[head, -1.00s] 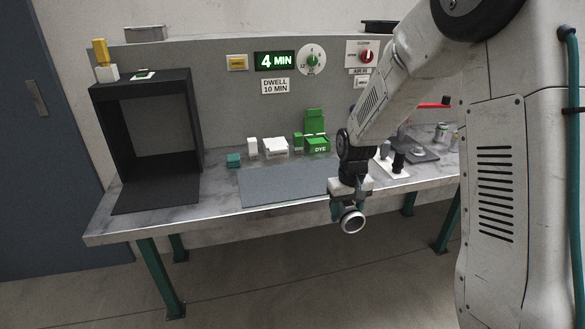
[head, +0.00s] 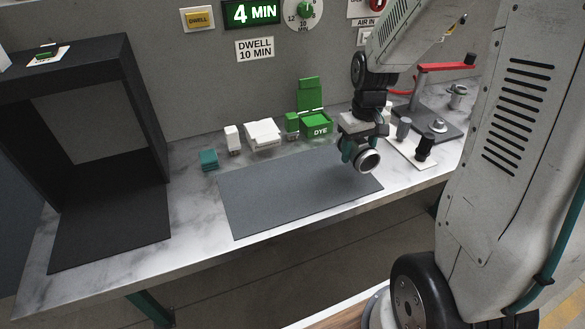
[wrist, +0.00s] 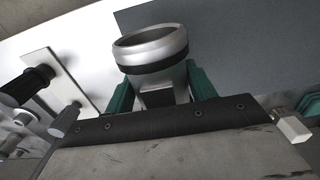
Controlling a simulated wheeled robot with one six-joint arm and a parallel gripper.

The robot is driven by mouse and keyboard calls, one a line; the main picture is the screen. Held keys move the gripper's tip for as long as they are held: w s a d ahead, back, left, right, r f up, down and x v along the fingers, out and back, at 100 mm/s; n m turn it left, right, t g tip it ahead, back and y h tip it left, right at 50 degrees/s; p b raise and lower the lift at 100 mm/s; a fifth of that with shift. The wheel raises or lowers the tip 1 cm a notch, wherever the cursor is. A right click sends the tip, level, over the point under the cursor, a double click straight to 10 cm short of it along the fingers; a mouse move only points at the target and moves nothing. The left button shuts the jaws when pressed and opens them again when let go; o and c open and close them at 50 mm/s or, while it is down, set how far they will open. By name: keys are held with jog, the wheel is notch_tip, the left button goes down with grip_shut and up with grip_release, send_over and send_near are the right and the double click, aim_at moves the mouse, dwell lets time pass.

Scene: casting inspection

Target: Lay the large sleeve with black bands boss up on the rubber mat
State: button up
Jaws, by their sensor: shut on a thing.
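The large sleeve (head: 369,160) is a silvery ring with a black band, held in my gripper (head: 358,152). It also shows in the wrist view (wrist: 152,50), between the green fingers, with its open bore turned up in that picture and a block-like part at the fingers. My gripper is shut on it. In the head view the bore faces the front right and the sleeve is tilted on its side. The grey rubber mat (head: 285,190) lies flat and empty on the bench. The sleeve is over the mat's right end; its height above the mat is hard to tell.
Right of the mat, a white plate (head: 408,152) carries dark and grey cylindrical pieces. Behind the mat stand a green DYE box (head: 316,125), a white item (head: 262,134) and a teal block (head: 208,159). A black booth (head: 110,230) stands left. A red-handled fixture (head: 440,68) is at back right.

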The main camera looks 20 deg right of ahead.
jog(key=w+a, duration=0.1)
jog(key=a, duration=0.4)
jog(key=w+a+f, duration=0.1)
jog(key=a, duration=0.4)
jog(key=w+a, duration=0.1)
jog(key=a, duration=0.3)
jog(key=shift+w+a+f, duration=0.2)
jog(key=shift+w+a, duration=0.2)
jog(key=shift+f, duration=1.75)
jog(key=o, duration=1.6)
jog(key=shift+f, duration=0.15)
jog(key=shift+c, duration=0.2)
